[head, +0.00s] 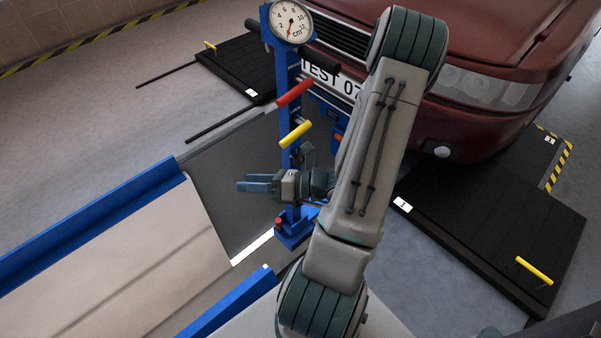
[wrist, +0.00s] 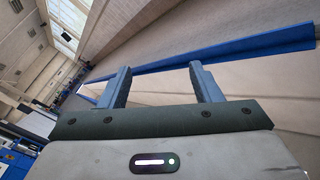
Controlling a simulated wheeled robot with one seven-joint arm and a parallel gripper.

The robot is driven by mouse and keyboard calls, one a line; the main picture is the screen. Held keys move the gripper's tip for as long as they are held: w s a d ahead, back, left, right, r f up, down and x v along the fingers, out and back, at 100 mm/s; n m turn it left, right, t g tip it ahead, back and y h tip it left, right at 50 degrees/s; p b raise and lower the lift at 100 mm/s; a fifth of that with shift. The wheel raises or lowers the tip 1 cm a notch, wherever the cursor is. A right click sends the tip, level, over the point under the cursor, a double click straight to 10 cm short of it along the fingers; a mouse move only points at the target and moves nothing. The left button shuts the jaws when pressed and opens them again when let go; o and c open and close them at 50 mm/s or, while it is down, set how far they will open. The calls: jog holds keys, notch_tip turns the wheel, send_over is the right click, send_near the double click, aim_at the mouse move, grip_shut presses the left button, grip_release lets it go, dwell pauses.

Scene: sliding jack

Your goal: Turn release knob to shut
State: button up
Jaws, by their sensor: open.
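The blue column (head: 282,110) stands in front of the car in the head view, with a round gauge (head: 291,21) on top. It carries a red handle (head: 295,93), a yellow handle (head: 295,134) and a black grip (head: 320,60). A small red knob (head: 279,221) shows low at its foot; I cannot tell surely if it is the release knob. My gripper (head: 243,186) is open and empty, pointing left, above the small red knob in the picture. In the wrist view the two fingers (wrist: 160,70) stand apart with nothing between them; no knob shows there.
A dark red car (head: 490,40) stands behind the column, with black platforms (head: 490,215) beside it. Blue rails (head: 90,220) edge the pit at left. My arm covers part of the column's right side. The space left of my gripper is clear.

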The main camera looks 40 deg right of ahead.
jog(key=d+f+m+t+h+b, duration=0.4)
jog(key=d+f+m+t+h, duration=0.45)
jog(key=m, duration=0.45)
jog(key=m+g+h+b, duration=0.2)
jog(key=m+g+h, duration=0.1)
jog(key=m+h, duration=0.7)
send_near(300, 162)
jog(key=b+x, duration=0.2)
jog(key=x, duration=0.6)
jog(key=shift+w+d+f+b, duration=0.15)
jog(key=shift+w+d+b, duration=0.05)
jog(key=shift+w+b, duration=0.15)
jog(key=c, duration=1)
